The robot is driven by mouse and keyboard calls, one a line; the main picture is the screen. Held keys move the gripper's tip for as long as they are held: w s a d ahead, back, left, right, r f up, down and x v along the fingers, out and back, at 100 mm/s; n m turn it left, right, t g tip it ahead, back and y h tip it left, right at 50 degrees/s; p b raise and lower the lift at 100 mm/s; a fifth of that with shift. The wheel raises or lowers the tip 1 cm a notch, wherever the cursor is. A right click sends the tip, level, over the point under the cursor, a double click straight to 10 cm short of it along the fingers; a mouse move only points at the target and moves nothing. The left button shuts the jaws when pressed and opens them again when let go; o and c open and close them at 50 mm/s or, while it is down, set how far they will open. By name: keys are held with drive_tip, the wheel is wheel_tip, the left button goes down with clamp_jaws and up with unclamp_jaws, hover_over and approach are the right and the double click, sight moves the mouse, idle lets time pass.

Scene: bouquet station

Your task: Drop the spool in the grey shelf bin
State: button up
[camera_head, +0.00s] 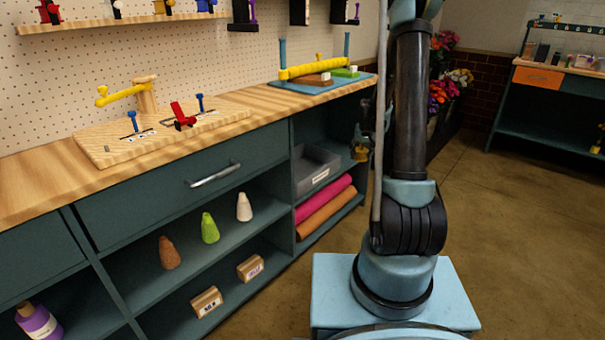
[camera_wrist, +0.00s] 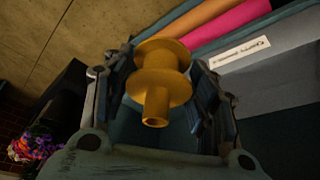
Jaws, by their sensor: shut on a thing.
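The spool (camera_wrist: 162,70) is golden yellow with two round flanges and a stub. It sits between the two fingers of my gripper (camera_wrist: 160,80), which is shut on it. In the head view the spool (camera_head: 360,153) shows small beside my arm, under my gripper (camera_head: 361,135), partly hidden by the arm. The grey shelf bin (camera_head: 318,176) stands in the upper right compartment of the bench, with a white label on its front. The spool is outside the bin, to its right. In the wrist view the bin (camera_wrist: 270,80) is at the right.
Pink (camera_head: 326,203) and orange (camera_head: 325,217) rolls lie on the shelf under the bin. The wooden benchtop (camera_head: 240,100) overhangs the compartment. Three cones stand in the compartment to the left. Open floor (camera_head: 510,210) lies to the right, with flowers (camera_head: 442,90) behind.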

drive_tip(key=shift+w+a, duration=0.2)
drive_tip(key=shift+w, duration=0.05)
drive_tip(key=shift+w+a, duration=0.1)
drive_tip(key=shift+a, duration=0.1)
drive_tip(key=w+a+f+n+y, duration=0.1)
drive_tip(key=w+a+f, duration=0.1)
drive_tip(key=a, duration=0.4)
drive_tip(key=w+a+f+n, duration=0.1)
drive_tip(key=w+a+n, duration=0.1)
drive_tip(key=a, duration=0.3)
drive_tip(key=n+y, duration=0.1)
drive_tip(key=n, duration=0.2)
approach(301, 178)
drive_tip(key=shift+g, duration=0.3)
drive_tip(key=shift+s+a+f, duration=0.2)
drive_tip(key=shift+s+f, duration=0.1)
drive_tip(key=shift+f, duration=0.55)
drive_tip(key=shift+s+a+f, duration=0.25)
drive_tip(key=shift+s+f, duration=0.05)
drive_tip(key=shift+f, duration=0.55)
drive_tip(key=shift+s+a+f, duration=0.2)
drive_tip(key=shift+s+f, duration=0.1)
drive_tip(key=shift+f, duration=0.55)
drive_tip(key=shift+f, duration=0.1)
drive_tip(key=o, duration=1.2)
